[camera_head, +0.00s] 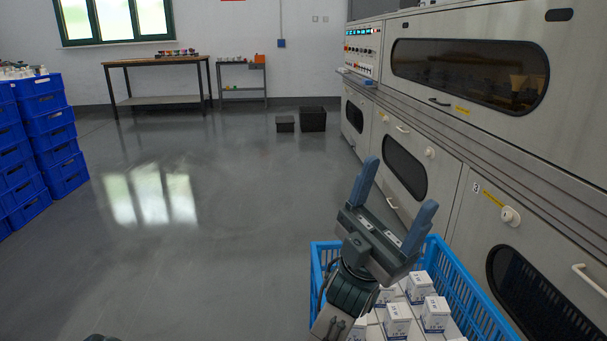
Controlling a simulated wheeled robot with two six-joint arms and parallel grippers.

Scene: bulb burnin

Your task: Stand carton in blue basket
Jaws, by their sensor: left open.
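A light-blue basket (466,287) stands at the lower right, beside the front of the large grey machine. Several small white cartons with dark-blue print, among them one carton (435,314), stand upright inside it. My left gripper (398,198) is raised in front of and above the basket's far side, with its two blue-grey fingers spread apart and nothing between them. My left arm hides part of the basket's left side and some of the cartons. The bottom edge of the picture cuts off the near part of the basket. My right gripper is not in view.
The grey machine (460,130) with oval windows and handles fills the right side. Stacked dark-blue crates (52,130) stand at the left. A workbench (155,62), a small shelf (242,82) and black boxes (313,119) are at the back. The middle floor is clear.

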